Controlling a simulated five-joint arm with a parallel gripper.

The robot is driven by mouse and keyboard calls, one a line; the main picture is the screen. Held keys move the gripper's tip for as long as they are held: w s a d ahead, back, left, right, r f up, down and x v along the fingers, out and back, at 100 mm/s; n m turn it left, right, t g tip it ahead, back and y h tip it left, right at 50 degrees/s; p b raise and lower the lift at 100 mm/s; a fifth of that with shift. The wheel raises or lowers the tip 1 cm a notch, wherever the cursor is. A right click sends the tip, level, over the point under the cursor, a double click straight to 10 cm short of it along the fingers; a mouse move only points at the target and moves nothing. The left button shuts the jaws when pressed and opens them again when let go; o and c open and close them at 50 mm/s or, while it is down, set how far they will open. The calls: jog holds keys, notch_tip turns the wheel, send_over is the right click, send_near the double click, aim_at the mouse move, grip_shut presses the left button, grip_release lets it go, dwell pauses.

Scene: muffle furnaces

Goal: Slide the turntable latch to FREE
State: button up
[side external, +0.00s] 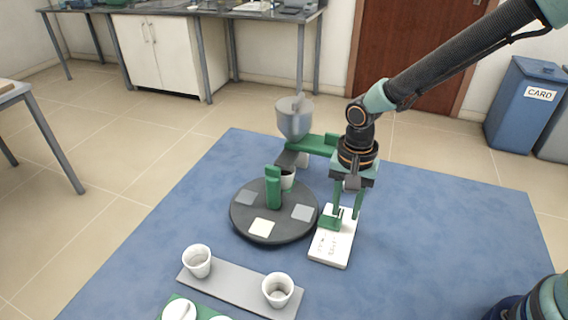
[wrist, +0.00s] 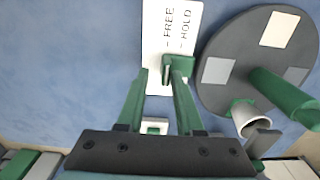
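The latch is a green block (side external: 329,221) on a white plate (side external: 332,250) beside the turntable. In the wrist view the latch (wrist: 178,67) lies in line with the HOLD mark, to the right of the FREE mark. My gripper (side external: 349,212) points down over the plate with its two green fingers apart. In the wrist view my gripper (wrist: 160,74) is open; its right finger overlaps the latch, and I cannot tell whether they touch.
A grey hopper (side external: 294,120) on a green arm (side external: 318,144) stands behind the turntable. Two white cups (side external: 197,261) (side external: 277,290) stand on a grey strip (side external: 235,284) in front. The blue mat (side external: 440,240) is clear to the right.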

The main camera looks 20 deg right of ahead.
aim_at(341, 227)
jog(key=shift+r, duration=1.75)
jog(key=s+d+r+n+t, duration=0.2)
jog(key=s+d+r+n, duration=0.2)
jog(key=d+r, duration=0.3)
jog(key=s+d+r+n+t, duration=0.3)
jog(key=s+d+r+n, duration=0.1)
jog(key=d+r, duration=0.4)
jog(key=shift+r+n+t, duration=0.3)
jog(key=shift+r+n, duration=0.15)
jog(key=shift+n, duration=0.05)
